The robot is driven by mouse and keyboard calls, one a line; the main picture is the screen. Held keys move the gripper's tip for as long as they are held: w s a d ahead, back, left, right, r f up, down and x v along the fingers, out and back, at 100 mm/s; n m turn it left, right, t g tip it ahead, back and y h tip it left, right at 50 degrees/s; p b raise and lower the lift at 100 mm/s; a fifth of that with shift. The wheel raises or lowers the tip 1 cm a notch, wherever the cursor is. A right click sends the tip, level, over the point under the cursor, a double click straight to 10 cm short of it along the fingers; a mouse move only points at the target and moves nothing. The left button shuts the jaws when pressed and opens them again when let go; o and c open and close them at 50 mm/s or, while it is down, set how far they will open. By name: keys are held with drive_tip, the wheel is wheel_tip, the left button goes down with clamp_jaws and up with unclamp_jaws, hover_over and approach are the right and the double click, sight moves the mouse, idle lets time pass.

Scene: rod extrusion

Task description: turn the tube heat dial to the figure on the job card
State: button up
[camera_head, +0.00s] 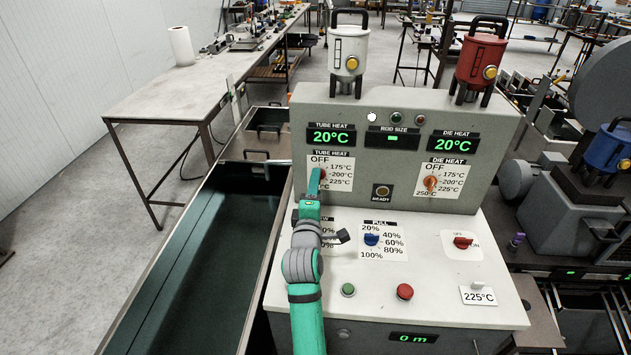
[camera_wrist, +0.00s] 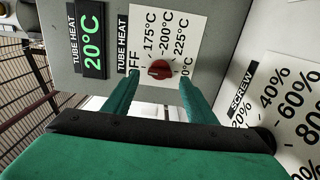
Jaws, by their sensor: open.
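The tube heat dial is a small red knob on the upper panel, partly hidden by my gripper in the head view (camera_head: 323,174). In the wrist view the dial (camera_wrist: 159,69) shows between my fingertips, with its pale mark seeming to face OFF. My green gripper (camera_wrist: 160,82) is open, one finger on each side of the dial, with gaps visible; whether the tips reach its depth I cannot tell. In the head view my gripper (camera_head: 315,182) is in front of the dial plate. The job card (camera_head: 479,296) reads 225°C. The tube heat display (camera_head: 331,137) reads 20°C.
The orange die heat dial (camera_head: 430,183) is to the right. Below are the blue pull dial (camera_head: 371,240), a red switch (camera_head: 463,242), a green button (camera_head: 348,290) and a red button (camera_head: 404,291). The screw dial is close under my arm. Canisters stand on top.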

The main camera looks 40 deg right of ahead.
drive_tip(key=shift+x, duration=1.25)
drive_tip(key=shift+s+d, duration=0.1)
drive_tip(key=shift+s, duration=0.05)
